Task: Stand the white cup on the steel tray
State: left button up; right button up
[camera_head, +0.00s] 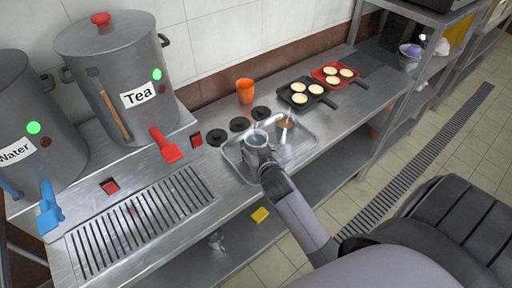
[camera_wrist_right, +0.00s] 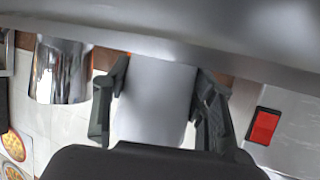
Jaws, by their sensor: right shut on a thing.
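The white cup (camera_head: 257,137) is in my right gripper (camera_head: 263,152) in the head view, over the left part of the steel tray (camera_head: 298,146). It looks greyish there, with its open rim facing up. In the right wrist view the pale cup (camera_wrist_right: 156,100) fills the space between the two dark fingers of the gripper (camera_wrist_right: 158,105), which are shut on its sides. I cannot tell whether its base touches the tray. A shiny metal cup (camera_head: 285,124) stands on the tray to the right; it also shows in the right wrist view (camera_wrist_right: 60,70). My left gripper is not in view.
An orange cup (camera_head: 245,91) and several black discs (camera_head: 239,124) lie behind the tray. Two pans, black (camera_head: 311,101) and red (camera_head: 345,84), hold pale rounds to the right. The tea pot (camera_head: 120,80) with its red tap (camera_head: 165,146) stands left, beside a drain grate (camera_head: 140,225).

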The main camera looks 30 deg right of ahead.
jog(key=shift+f, duration=0.15)
jog(key=o, duration=1.3)
jog(key=shift+r, duration=0.3)
jog(key=shift+s+a, duration=0.15)
jog(key=shift+s, duration=0.15)
jog(key=b+v, duration=0.1)
jog(key=v, duration=1)
jog(key=shift+s+r, duration=0.1)
jog(key=shift+s, duration=0.1)
